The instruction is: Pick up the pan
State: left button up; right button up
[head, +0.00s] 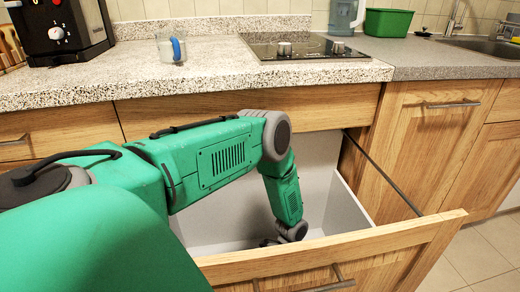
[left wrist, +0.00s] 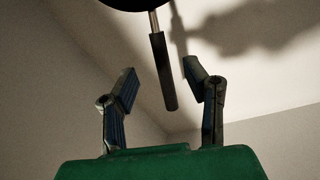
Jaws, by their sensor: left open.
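The pan is in the left wrist view, inside the drawer. Its black handle (left wrist: 163,72) points toward my left gripper (left wrist: 158,88), and part of its dark round body (left wrist: 137,4) shows at the top edge. My left gripper is open, with one finger on each side of the handle's end and gaps between. In the head view my left arm reaches down into the open drawer (head: 350,240). The gripper there is mostly hidden behind the drawer front, and the pan is not visible. My right gripper is in neither view.
The drawer's pale walls and wooden front surround my left forearm closely. Above is a speckled counter (head: 220,66) with a glass mug (head: 171,48), a black appliance (head: 62,28) and a cooktop (head: 300,46). A green tub (head: 388,22) stands at the back right. Floor shows at lower right.

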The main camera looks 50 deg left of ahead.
pick_arm(q)
jog(key=f+b, duration=0.1)
jog(key=f, duration=0.1)
jog(key=f+b, duration=0.1)
jog(key=f, duration=0.1)
jog(key=f+b, duration=0.1)
jog(key=f, duration=0.1)
jog(key=shift+s+d, duration=0.35)
jog(key=shift+d, duration=0.05)
jog(key=shift+r, duration=0.15)
jog(key=shift+a, duration=0.1)
grip_shut()
